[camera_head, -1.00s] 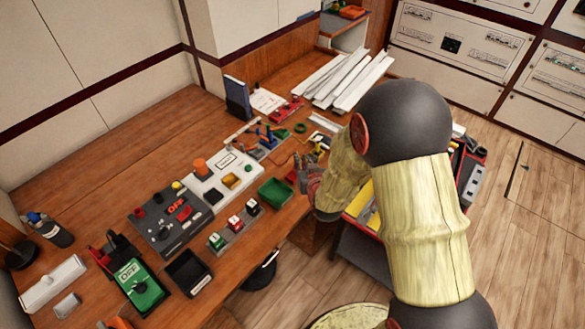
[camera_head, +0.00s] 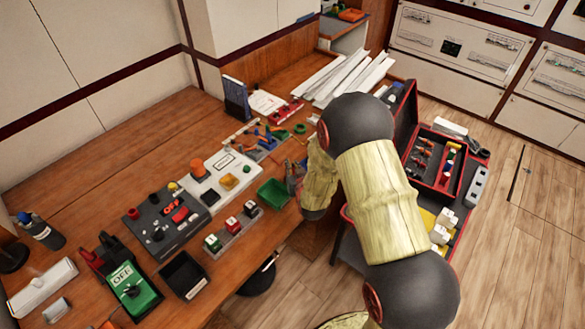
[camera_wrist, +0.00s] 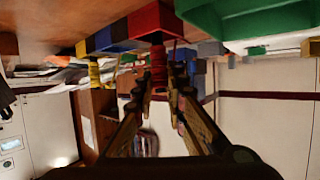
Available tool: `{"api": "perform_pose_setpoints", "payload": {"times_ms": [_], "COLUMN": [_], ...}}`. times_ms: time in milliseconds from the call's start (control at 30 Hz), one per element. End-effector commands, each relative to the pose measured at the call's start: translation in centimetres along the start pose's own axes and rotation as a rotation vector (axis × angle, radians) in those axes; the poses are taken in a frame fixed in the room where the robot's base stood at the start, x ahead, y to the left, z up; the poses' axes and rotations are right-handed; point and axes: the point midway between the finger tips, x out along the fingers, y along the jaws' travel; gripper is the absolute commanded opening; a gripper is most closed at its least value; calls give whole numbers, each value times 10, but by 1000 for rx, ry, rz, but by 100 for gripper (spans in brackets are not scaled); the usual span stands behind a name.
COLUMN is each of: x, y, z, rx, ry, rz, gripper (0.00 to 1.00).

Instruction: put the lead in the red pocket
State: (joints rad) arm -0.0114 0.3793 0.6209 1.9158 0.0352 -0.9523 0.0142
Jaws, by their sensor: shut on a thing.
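My gripper (camera_wrist: 162,92) is shut on what looks like the lead (camera_wrist: 158,76), a red coiled piece between the fingertips in the wrist view. The red pocket (camera_wrist: 153,22) is right against the lead's far end in that view. I cannot tell whether the lead's end is inside it or only in front of it. In the head view my gripper (camera_head: 295,178) is at the bench's right edge, beside the green bin (camera_head: 273,193), and my arm hides much of it. The lead cannot be made out there.
A blue pocket (camera_wrist: 113,36) adjoins the red one, with a yellow coil (camera_wrist: 94,74) close by. An open red toolbox (camera_head: 437,160) is on the right.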

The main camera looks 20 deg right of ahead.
Motion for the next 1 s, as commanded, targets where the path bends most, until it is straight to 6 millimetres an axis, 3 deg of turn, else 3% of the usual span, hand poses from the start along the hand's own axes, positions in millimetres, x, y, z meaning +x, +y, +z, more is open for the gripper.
{"api": "perform_pose_setpoints", "payload": {"times_ms": [267, 300, 600, 1000], "x": [1, 0, 0, -4], "y": [0, 0, 0, 0], "z": [2, 2, 1, -3], "rx": [0, 0, 0, 0], "ry": [1, 0, 0, 0], "rz": [0, 0, 0, 0], "gripper": [0, 15, 31, 31]}}
